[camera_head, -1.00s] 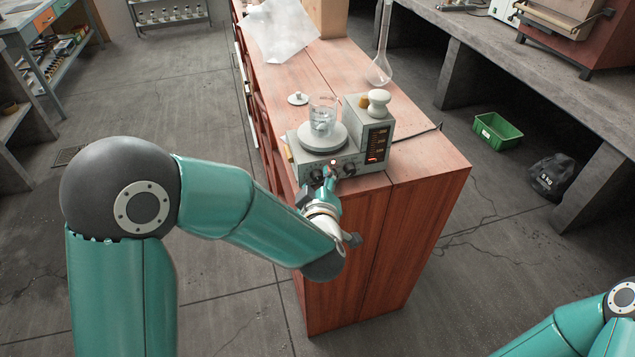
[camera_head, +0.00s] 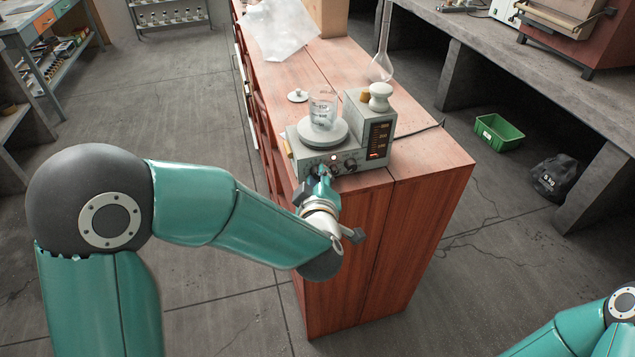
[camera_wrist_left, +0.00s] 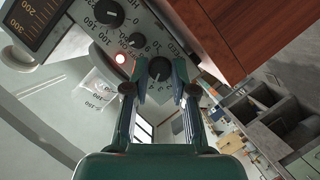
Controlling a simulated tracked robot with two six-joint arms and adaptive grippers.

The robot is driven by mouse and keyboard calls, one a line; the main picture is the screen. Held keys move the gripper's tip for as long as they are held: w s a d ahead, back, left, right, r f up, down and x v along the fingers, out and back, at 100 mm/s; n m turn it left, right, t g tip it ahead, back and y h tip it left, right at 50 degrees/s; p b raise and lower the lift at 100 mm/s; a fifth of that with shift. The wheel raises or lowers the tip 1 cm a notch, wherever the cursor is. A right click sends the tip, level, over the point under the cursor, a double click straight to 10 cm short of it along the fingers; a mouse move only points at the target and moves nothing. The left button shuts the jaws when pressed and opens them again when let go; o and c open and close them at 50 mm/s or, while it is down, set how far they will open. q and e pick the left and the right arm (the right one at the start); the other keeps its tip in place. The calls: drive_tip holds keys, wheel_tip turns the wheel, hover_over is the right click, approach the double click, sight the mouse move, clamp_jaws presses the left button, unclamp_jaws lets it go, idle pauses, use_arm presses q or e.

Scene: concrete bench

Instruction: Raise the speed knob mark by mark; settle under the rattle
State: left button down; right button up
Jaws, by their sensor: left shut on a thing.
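The stirrer (camera_head: 300,147) is a pale grey box at the near end of the wooden bench, with dark knobs on its front. My left gripper (camera_head: 323,172) is at its front panel. In the left wrist view the fingers of my left gripper (camera_wrist_left: 160,80) are closed on the dark speed knob (camera_wrist_left: 159,68), with numbers printed around it. A clear glass beaker (camera_head: 323,108) with printed marks stands on the round plate (camera_head: 322,134). My right gripper is out of view.
A display tower (camera_head: 378,135) with lit red marks and a white stopper (camera_head: 380,97) on top stands right of the plate.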

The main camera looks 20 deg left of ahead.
use_arm(q)
drive_tip(key=shift+s+f, duration=0.1)
drive_tip(key=shift+f, duration=0.05)
drive_tip(key=c, duration=0.9)
unclamp_jaws()
drive_tip(key=shift+c, duration=0.2)
drive_tip(key=v, duration=1.2)
